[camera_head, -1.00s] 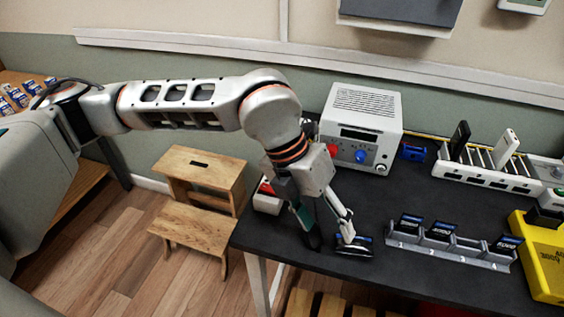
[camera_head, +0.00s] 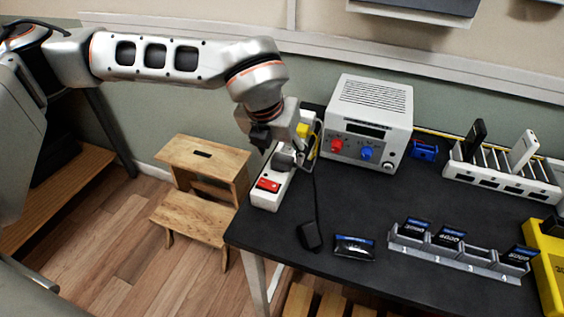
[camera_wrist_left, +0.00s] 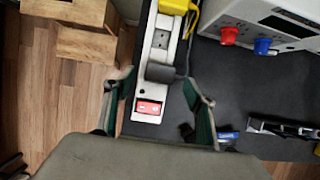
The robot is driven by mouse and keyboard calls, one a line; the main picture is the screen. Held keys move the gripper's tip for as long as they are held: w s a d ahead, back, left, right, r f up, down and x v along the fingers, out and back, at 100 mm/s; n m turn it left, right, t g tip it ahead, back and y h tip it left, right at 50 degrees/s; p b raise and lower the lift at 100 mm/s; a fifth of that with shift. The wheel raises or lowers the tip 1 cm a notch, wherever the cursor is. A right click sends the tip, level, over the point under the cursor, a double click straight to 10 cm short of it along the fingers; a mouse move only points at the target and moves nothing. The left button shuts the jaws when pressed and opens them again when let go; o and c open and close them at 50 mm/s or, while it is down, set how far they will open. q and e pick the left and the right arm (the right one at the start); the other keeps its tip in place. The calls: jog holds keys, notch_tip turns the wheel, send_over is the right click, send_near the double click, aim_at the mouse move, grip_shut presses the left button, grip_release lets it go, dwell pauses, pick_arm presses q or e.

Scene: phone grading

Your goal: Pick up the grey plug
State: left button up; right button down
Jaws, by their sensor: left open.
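The grey plug (camera_head: 284,160) sits in the white power strip (camera_head: 264,200) at the table's left edge. In the left wrist view the plug (camera_wrist_left: 161,73) lies across the strip (camera_wrist_left: 152,117), with a dark cord from its right side. My left gripper (camera_head: 272,143) is above the strip at the plug, partly hiding it in the head view. In the left wrist view its open fingers (camera_wrist_left: 160,82) appear on either side of the plug, with nothing held. I cannot tell whether they touch it. My right gripper is not in view.
A yellow plug (camera_head: 303,130) is farther up the strip, and a red switch (camera_head: 268,185) is at its near end. A white power supply (camera_head: 366,120) stands close by on the right. A black adapter (camera_head: 309,236) and dark pouch (camera_head: 354,247) lie near the front edge.

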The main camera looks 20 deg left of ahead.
aim_at(282, 159)
pick_arm(q)
jog(key=x, duration=0.3)
jog(key=shift+s, duration=0.1)
jog(key=shift+f, duration=0.2)
jog(key=shift+r, duration=0.1)
jog(key=c, duration=1.3)
jog(key=shift+r+p, duration=1.1)
jog(key=shift+r, duration=8.95)
